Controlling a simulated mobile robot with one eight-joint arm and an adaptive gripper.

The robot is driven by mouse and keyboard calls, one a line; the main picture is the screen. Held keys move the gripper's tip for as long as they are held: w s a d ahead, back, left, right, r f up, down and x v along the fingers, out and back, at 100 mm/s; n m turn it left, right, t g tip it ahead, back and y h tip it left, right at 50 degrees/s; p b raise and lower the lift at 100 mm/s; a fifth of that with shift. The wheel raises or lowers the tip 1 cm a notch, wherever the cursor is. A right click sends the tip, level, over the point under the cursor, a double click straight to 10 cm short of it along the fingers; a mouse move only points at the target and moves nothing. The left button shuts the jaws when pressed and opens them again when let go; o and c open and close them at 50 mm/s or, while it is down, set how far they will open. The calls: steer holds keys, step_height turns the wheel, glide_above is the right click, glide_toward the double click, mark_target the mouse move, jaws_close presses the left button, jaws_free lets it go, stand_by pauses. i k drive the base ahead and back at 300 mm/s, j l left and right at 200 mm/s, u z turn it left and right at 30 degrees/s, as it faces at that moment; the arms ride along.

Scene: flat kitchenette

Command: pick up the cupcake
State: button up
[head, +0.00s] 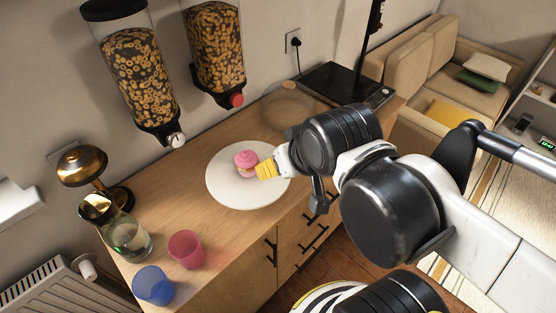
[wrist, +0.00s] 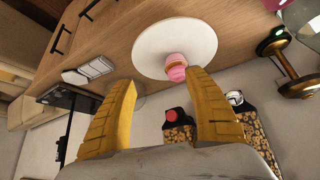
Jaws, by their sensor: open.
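The cupcake (head: 246,160) has pink frosting and sits on a round white plate (head: 240,198) on the wooden counter. In the wrist view the cupcake (wrist: 176,68) lies near the rim of the plate (wrist: 160,35), beyond and between my fingertips. My gripper (head: 266,170) has yellow fingers and is just right of the cupcake in the head view. Whether a finger touches the cupcake cannot be told.
A glass carafe (head: 128,238), a pink cup (head: 186,249), a blue cup (head: 153,286) and a brass lamp (head: 82,165) stand on the counter's left part. Two cereal dispensers (head: 138,78) (head: 215,50) hang on the wall above. A black stand (head: 345,84) is at the far end.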

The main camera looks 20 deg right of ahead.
mark_target(246, 161)
steer(key=k+l, duration=0.4)
steer(key=l, duration=0.15)
steer(key=k+l+u, duration=0.15)
steer(key=k+l, duration=0.25)
steer(key=l, duration=0.15)
